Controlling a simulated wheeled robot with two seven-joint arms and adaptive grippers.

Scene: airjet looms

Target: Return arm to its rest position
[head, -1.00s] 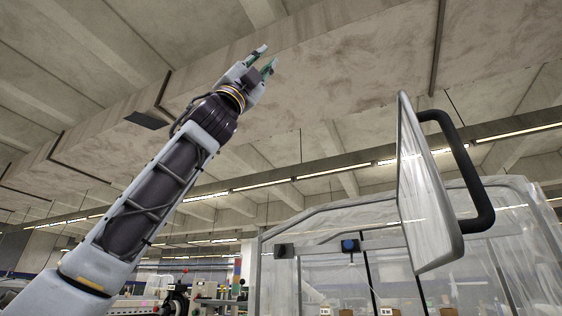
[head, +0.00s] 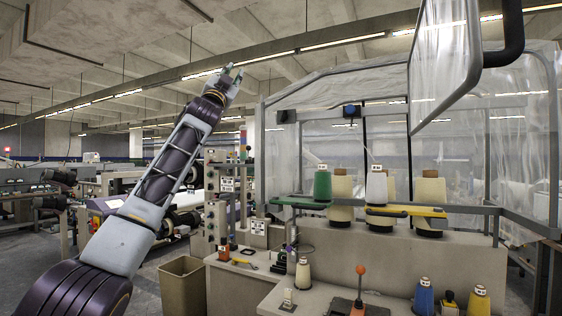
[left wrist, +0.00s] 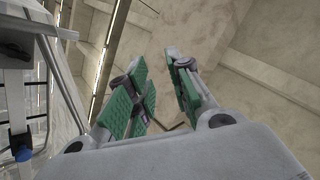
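My left arm reaches up from the lower left in the head view. Its gripper (head: 232,74) points upward, raised in front of the ceiling beams, left of the loom's clear enclosure. In the left wrist view the same gripper (left wrist: 162,88) shows its two green-padded fingers apart, with only the ceiling between them. It is open and holds nothing. My right gripper and right arm do not show in either view.
A clear-walled frame (head: 262,150) surrounds yarn cones, including a green one (head: 322,186), on a grey loom body. A framed panel (head: 447,62) hangs at upper right. A control post (head: 212,190) and a brown bin (head: 183,286) stand below my arm.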

